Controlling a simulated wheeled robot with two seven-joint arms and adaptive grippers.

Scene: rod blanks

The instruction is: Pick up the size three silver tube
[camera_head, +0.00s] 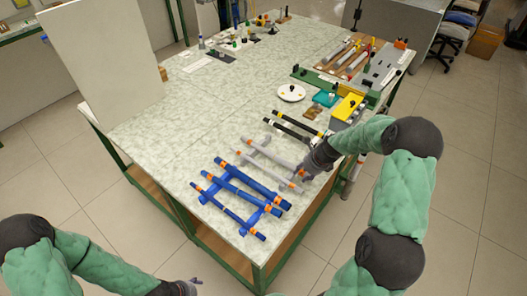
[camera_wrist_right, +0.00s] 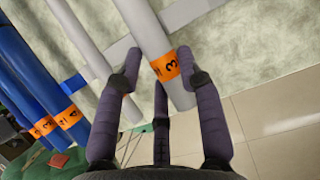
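Two silver-grey tubes lie on a grey rack in the head view, the upper one (camera_head: 271,154) and the lower one (camera_head: 260,167). In the right wrist view, a silver tube with an orange band marked 3 (camera_wrist_right: 146,32) runs between the fingers of my right gripper (camera_wrist_right: 160,82). The fingers are spread on both sides of its end, with a gap at the left finger. A thinner grey tube (camera_wrist_right: 82,38) lies to its left. My right gripper (camera_head: 303,172) is over the tubes' near ends. My left gripper (camera_head: 190,285) is low at the bottom edge, its fingers small and unclear.
Several blue tubes (camera_head: 240,187) lie on a blue rack to the left of the silver ones. Black tubes (camera_head: 296,129) lie behind. A yellow-topped box (camera_head: 349,107) stands close to my right arm. The table's middle (camera_head: 190,110) is clear.

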